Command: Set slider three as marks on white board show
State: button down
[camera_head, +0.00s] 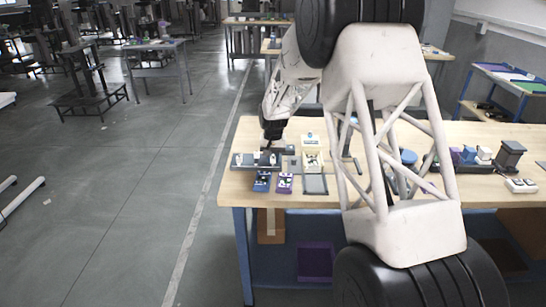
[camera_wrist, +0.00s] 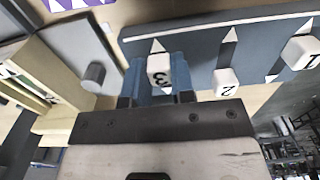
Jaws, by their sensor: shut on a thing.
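The dark slider panel (camera_wrist: 200,50) fills the upper part of the wrist view, with a pale line along one edge. White slider blocks numbered 3 (camera_wrist: 160,72), 2 (camera_wrist: 227,82) and 1 (camera_wrist: 301,52) sit on it, with pale pointed marks beside them. My gripper (camera_wrist: 158,80) has its blue fingers on both sides of block 3 and is shut on it. In the head view, the panel (camera_head: 243,160) lies near the table's left end, with my gripper (camera_head: 272,140) over it.
A grey knob (camera_wrist: 95,74) stands nearby. My arm hides the table's middle.

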aim_at(273, 158)
jog(key=shift+s, duration=0.15)
jog(key=c, duration=1)
grip_release()
jog(key=shift+o, duration=0.2)
jog(key=shift+r, duration=3.9)
